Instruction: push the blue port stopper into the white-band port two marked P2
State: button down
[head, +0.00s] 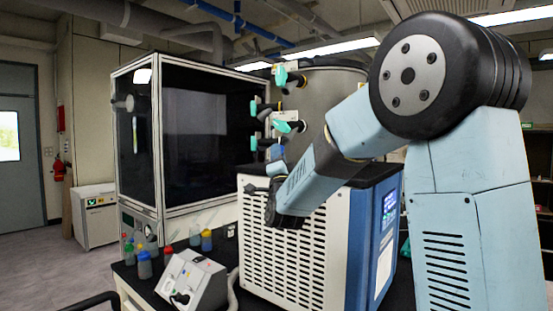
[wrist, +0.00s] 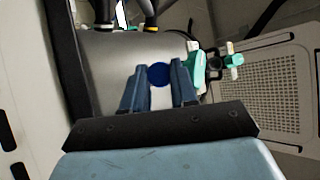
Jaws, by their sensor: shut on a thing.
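My gripper (wrist: 159,88) is shut on the blue port stopper (wrist: 159,75), which shows as a dark blue disc between the two fingers. The steel drum (wrist: 108,62) fills the view behind it. In the head view my gripper (head: 279,170) is small and side-on above the white-and-blue cabinet, in front of the drum (head: 338,88); I cannot make out the stopper there. Ports with teal valves (head: 289,127) stick out of the drum's left side. No P2 mark is readable, and I cannot tell which port has the white band.
A teal valve (wrist: 196,70) lies just right of my fingers in the wrist view. Hoses with yellow bands (wrist: 151,27) stand at the top. A glass-fronted cabinet (head: 190,125) is on the left. Several bottles (head: 145,265) and a small white instrument (head: 192,280) crowd the bench.

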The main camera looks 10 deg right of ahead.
jog(key=shift+w+d+r, duration=0.6)
jog(key=shift+d+r, duration=0.05)
jog(key=shift+r, duration=0.15)
dwell(1.4)
jog(key=c, duration=0.8)
grip_release()
jog(key=shift+f, duration=0.1)
jog(key=v, duration=1.4)
jog(key=v, duration=0.6)
jog(key=shift+s+f, duration=0.15)
jog(key=shift+s, duration=0.15)
jog(key=shift+w+a, duration=0.1)
